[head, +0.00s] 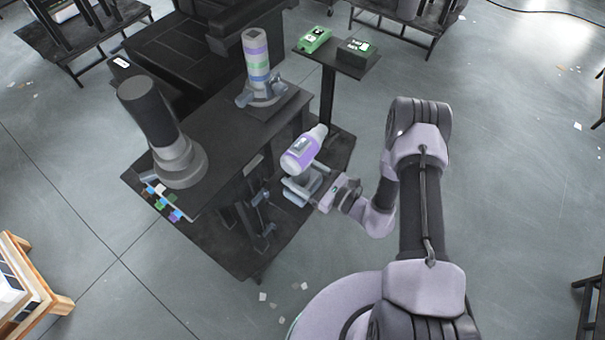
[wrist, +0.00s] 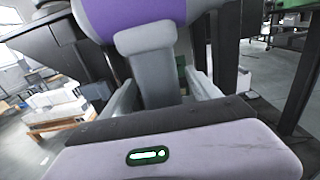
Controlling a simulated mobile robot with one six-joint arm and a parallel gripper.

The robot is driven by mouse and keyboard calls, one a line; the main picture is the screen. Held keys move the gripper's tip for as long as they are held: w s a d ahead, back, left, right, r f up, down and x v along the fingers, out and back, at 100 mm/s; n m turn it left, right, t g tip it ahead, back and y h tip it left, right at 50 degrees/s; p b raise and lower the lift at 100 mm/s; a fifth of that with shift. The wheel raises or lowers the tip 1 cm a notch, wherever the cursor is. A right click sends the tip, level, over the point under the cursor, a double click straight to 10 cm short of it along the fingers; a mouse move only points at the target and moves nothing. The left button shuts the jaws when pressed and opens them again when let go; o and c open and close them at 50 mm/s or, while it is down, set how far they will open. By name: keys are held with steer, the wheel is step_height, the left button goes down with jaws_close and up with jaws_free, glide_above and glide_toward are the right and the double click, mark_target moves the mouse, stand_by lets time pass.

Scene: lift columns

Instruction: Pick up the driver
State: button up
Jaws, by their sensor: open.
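The driver (head: 303,151) has a purple and white body and is in the middle of the head view, beside the black bench's right side. In the wrist view its purple body (wrist: 130,14) crosses the top, with a grey handle (wrist: 153,65) hanging below it. My gripper (head: 303,187) is just below the driver body in the head view. In the wrist view my gripper (wrist: 160,92) is open, with one finger on each side of the handle. The handle's lower end is hidden behind the gripper's front edge. I cannot tell whether the fingers touch it.
The black bench (head: 213,135) carries a dark cylinder (head: 150,110) and a striped column (head: 256,60). A small stand (head: 340,65) behind holds a green box (head: 315,39) and a black box (head: 356,50). Open floor (head: 510,190) lies to the right.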

jaws_close()
stand_by(0.3)
